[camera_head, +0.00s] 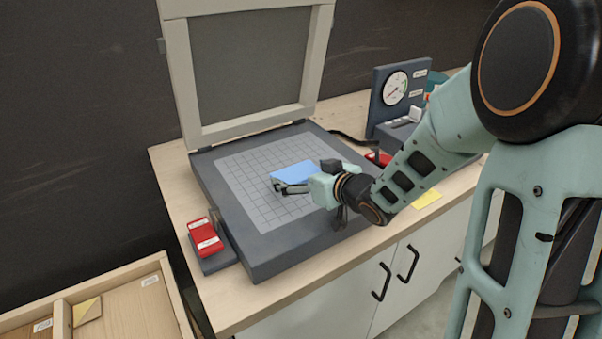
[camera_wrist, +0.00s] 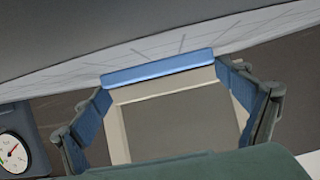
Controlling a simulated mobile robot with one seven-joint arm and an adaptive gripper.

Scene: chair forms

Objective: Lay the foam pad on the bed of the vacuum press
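The foam pad (camera_head: 294,171) is a thin blue slab over the gridded middle of the vacuum press bed (camera_head: 238,162). It looks flat and low, but I cannot tell whether it rests fully on the bed. My gripper (camera_head: 289,187) is low over the bed at the pad. In the wrist view, the pad (camera_wrist: 158,68) shows edge-on, with its ends right at the two fingertips of my gripper (camera_wrist: 163,78). The fingers stand about a pad's width apart. I cannot tell whether they touch the pad. The far finger is hidden in the head view.
The press's framed lid (camera_head: 250,65) stands raised behind the bed. A red control (camera_head: 204,237) sits at the bed's left front. A gauge panel (camera_head: 397,88) and a yellow note (camera_head: 427,199) are on the right. A wooden tray (camera_head: 130,277) is at the lower left.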

